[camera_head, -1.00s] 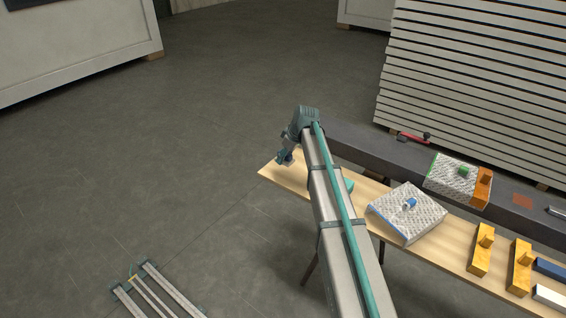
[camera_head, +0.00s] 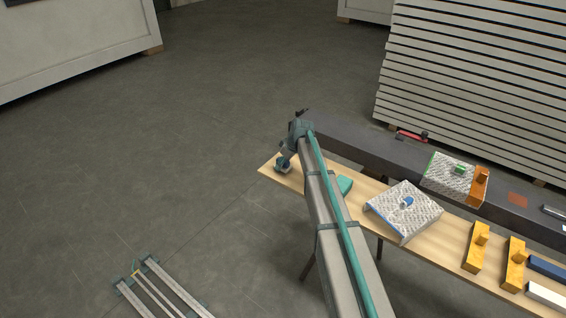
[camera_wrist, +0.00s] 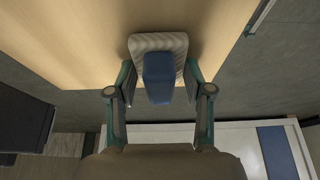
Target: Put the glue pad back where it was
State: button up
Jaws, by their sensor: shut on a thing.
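In the wrist view, a small pad with a pale ribbed base (camera_wrist: 158,42) and a blue block-shaped grip (camera_wrist: 158,78) sits between my fingers; I take it to be the glue pad. My gripper (camera_wrist: 160,75) is shut on the blue grip. In the head view, my gripper (camera_head: 284,164) is low over the far left end of the wooden board (camera_head: 268,168). The pad shows there only as a small blue and pale spot. I cannot tell whether its base touches the board.
A teal piece (camera_head: 344,186) lies beside my arm. A dark beam (camera_head: 375,155) runs behind the board.

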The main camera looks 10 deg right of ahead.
jog(key=shift+f, duration=0.1)
jog(key=shift+f, duration=0.1)
jog(key=o, duration=1.2)
jog(key=shift+r, duration=0.35)
jog(key=b+v, duration=0.2)
jog(key=v, duration=0.9)
jog(key=shift+s+d+r+b, duration=0.1)
jog(key=shift+r+b, duration=0.2)
jog(key=shift+r, duration=0.05)
